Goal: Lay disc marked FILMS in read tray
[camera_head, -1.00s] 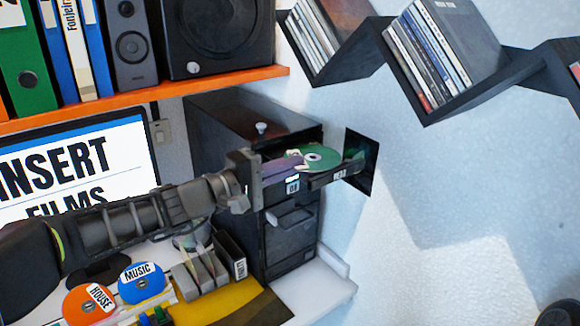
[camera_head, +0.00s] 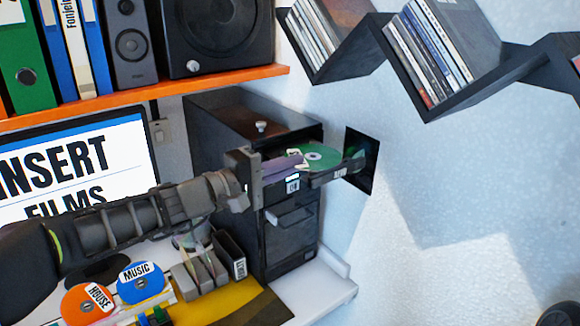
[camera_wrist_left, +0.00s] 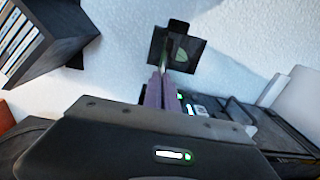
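A green disc (camera_head: 326,157) is at the open read tray (camera_head: 347,170) of the black drive tower. Its writing is too small to read. My left gripper (camera_head: 297,161) reaches in from the left, its purple fingers close together on the disc's near edge. In the left wrist view, the fingers (camera_wrist_left: 163,90) point at the thin green edge of the disc (camera_wrist_left: 167,57). The disc appears over the tray; I cannot tell whether it touches the tray floor. My right gripper is not in view.
The screen (camera_head: 70,165) reads INSERT FILMS. An orange HOUSE disc (camera_head: 75,306) and a blue MUSIC disc (camera_head: 140,289) stand at lower left. An orange shelf (camera_head: 200,82) runs above.

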